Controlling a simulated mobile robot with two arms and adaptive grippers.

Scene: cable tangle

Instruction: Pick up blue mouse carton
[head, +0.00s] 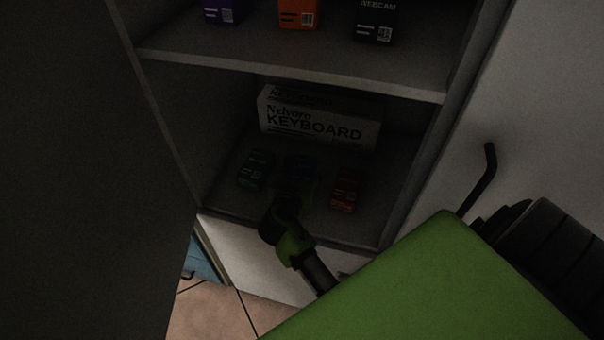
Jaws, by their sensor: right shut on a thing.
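My right gripper (295,180) reaches into the lower shelf compartment, between a dark green carton and a red carton. It is shut on a dark carton, apparently the blue mouse carton. The gripper and the dim light hide that carton almost wholly, so its colour and print cannot be read. I cannot tell whether it is clear of the shelf. My left gripper is not in view.
The dark green carton (256,170) stands close left and the red carton (345,190) right. A white keyboard box (318,120) stands behind. The upper shelf (290,68) overhangs, bearing purple (220,10), orange (298,14) and black webcam (375,22) cartons. Cabinet walls flank both sides.

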